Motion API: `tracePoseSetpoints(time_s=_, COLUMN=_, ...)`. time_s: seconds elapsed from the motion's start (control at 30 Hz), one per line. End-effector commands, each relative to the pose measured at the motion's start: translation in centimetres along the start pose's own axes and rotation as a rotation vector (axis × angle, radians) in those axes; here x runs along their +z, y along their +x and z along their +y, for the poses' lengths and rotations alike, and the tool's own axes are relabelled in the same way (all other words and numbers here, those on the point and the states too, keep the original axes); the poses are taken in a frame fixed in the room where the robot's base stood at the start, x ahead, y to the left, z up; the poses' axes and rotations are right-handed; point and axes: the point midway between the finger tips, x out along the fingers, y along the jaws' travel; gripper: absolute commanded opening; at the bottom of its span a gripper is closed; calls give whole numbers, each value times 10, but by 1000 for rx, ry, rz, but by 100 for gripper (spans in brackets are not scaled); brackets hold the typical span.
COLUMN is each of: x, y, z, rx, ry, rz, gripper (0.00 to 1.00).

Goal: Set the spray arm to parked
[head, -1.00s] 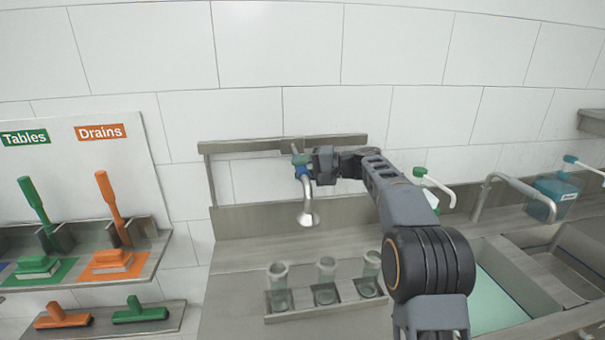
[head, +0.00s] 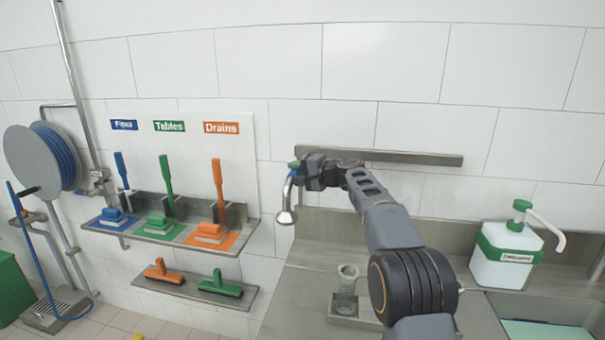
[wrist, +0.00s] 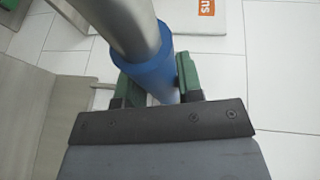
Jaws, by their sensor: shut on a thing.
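The spray arm (head: 286,203) is a bent metal pipe ending in a flared head that hangs down, at the left end of the wall rail (head: 400,157) in the head view. In the wrist view its metal pipe (wrist: 128,22) rises from a blue collar (wrist: 143,68). My gripper (head: 295,173) is shut on the blue collar, with a green pad on each side of it in the wrist view (wrist: 160,88). The spray arm's mount is hidden behind my gripper. A clear cup (head: 347,283) stands in a metal holder on the counter; my arm hides the rest of the holder.
A wall board with brushes (head: 167,180) and squeegees on shelves (head: 190,290) is at the left, beside a hose reel (head: 45,157). A white and green pump bottle (head: 507,255) stands at the right by the sink. Bare counter (head: 300,285) lies left of the cup.

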Motion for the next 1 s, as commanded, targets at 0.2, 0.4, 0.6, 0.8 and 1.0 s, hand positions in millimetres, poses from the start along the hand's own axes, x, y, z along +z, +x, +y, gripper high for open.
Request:
tracePoseSetpoints(time_s=0.2, x=0, y=5, z=-2, rx=-2, ry=0, rz=8, gripper=0)
tracePoseSetpoints(time_s=0.4, x=2, y=7, z=-3, rx=-3, ry=0, rz=5, gripper=0)
tracePoseSetpoints(time_s=0.6, x=3, y=7, z=-3, rx=-4, ry=0, rz=3, gripper=43)
tracePoseSetpoints(time_s=0.8, x=1, y=6, z=-2, rx=-2, ry=0, rz=4, gripper=59)
tracePoseSetpoints(time_s=1.0, x=1, y=5, z=-2, rx=-1, ry=0, rz=4, gripper=59)
